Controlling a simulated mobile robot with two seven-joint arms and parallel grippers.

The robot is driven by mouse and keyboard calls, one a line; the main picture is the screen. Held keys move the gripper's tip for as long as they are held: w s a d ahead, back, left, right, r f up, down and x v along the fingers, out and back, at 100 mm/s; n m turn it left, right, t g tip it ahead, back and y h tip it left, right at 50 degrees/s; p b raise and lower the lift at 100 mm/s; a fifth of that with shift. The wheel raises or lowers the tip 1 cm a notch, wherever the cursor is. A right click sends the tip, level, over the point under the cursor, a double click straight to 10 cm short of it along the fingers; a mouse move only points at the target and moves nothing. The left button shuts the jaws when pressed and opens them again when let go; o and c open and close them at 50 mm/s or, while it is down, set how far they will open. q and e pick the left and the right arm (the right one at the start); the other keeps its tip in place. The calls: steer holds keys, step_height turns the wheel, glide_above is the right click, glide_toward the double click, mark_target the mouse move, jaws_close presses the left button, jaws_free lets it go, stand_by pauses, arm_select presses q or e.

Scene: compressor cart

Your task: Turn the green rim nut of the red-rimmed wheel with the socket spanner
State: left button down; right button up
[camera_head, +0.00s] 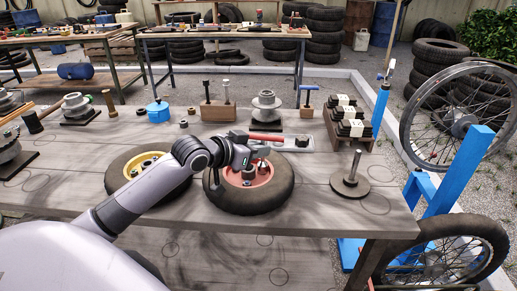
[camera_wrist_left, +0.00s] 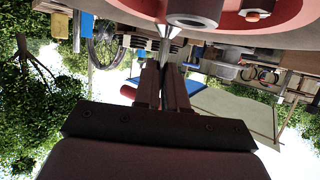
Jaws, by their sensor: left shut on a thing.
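The red-rimmed wheel (camera_head: 279,190) lies flat on the near part of the workbench, and its red rim (camera_wrist_left: 265,22) fills the top of the left wrist view. A dark round hub or socket end (camera_wrist_left: 195,14) shows inside the rim; I cannot tell which. My left gripper (camera_head: 250,160) is above the wheel's middle. Its fingers (camera_wrist_left: 163,82) are shut on the socket spanner, whose red handle (camera_head: 266,138) points right above the wheel. The handle's end also shows in the left wrist view (camera_wrist_left: 128,92). I cannot make out the green rim nut. My right gripper is out of view.
A yellow-rimmed wheel (camera_head: 126,172) lies just left, partly behind my arm. A spindle on a round base (camera_head: 350,184) stands right. Behind are a grey tray (camera_head: 295,143), a wooden block (camera_head: 217,112) and a box rack (camera_head: 348,128). A blue stand (camera_head: 455,180) is beyond the bench's right edge.

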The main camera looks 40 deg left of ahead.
arm_select(q)
steer(key=shift+a+m+h+b, duration=0.15)
steer(key=shift+m+h+b, duration=0.2)
steer(key=shift+m+h, duration=0.2)
steer(key=shift+g+h, duration=0.25)
steer(key=shift+g, duration=0.05)
steer(key=shift+r+m, duration=0.1)
steer(key=shift+m, duration=0.15)
steer(key=shift+m+h+b, duration=0.3)
steer(key=shift+h+b, duration=0.2)
steer(key=shift+b, duration=0.4)
steer(key=m+g+h+b, duration=0.1)
steer(key=b, duration=0.2)
steer(key=shift+w+a, duration=0.1)
steer(key=shift+a, duration=0.05)
steer(key=shift+m+h, duration=0.3)
